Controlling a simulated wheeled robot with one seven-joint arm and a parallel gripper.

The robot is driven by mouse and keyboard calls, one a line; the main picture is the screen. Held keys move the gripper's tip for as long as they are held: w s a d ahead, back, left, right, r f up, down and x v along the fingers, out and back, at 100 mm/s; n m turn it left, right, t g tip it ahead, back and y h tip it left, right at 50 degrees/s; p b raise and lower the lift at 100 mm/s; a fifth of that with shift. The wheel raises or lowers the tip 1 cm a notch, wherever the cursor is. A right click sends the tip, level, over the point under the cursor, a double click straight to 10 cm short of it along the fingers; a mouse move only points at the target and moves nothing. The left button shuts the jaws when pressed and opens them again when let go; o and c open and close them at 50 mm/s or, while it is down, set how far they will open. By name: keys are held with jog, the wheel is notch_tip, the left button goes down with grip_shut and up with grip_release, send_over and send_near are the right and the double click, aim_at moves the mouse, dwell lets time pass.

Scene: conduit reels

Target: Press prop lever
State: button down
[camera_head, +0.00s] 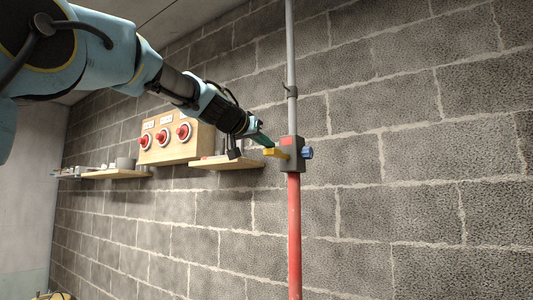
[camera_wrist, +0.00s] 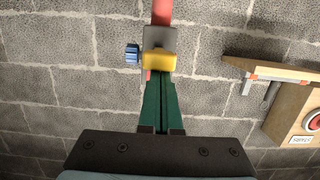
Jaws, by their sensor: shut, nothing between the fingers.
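The prop is a vertical pole, grey above (camera_head: 291,60) and red below (camera_head: 294,230), against the block wall. A dark grey clamp box (camera_head: 296,163) sits where the two parts meet. A yellow lever (camera_head: 276,153) sticks out from the box to the left; in the wrist view the lever (camera_wrist: 159,60) lies just past my fingertips. A blue knob (camera_head: 307,153) is on the box's other side. My gripper (camera_head: 268,142) is shut and empty, its green fingers together. The fingertips (camera_wrist: 161,78) are close to the lever; I cannot tell if they touch it.
A wooden panel with several red knobs (camera_head: 178,137) is on the wall to the left. A wooden shelf (camera_head: 225,163) sits below my wrist, and another shelf (camera_head: 117,173) holds small items farther left. The wall right of the pole is clear.

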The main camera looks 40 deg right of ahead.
jog(key=shift+a+f+h+b, duration=0.15)
jog(key=shift+f+h+b, duration=1.05)
jog(key=shift+b, duration=3.8)
jog(key=shift+s+f+t+h+b, duration=0.1)
jog(key=shift+f+t+h+b, duration=0.3)
jog(key=shift+b, duration=2.45)
notch_tip(320, 180, up, 3)
jog(key=a+p, duration=0.1)
jog(key=p, duration=0.1)
jog(key=b, duration=0.6)
send_near(268, 153)
jog(key=shift+s+a+r, duration=0.2)
jog(key=shift+a+r, duration=0.95)
jog(key=shift+r, duration=0.15)
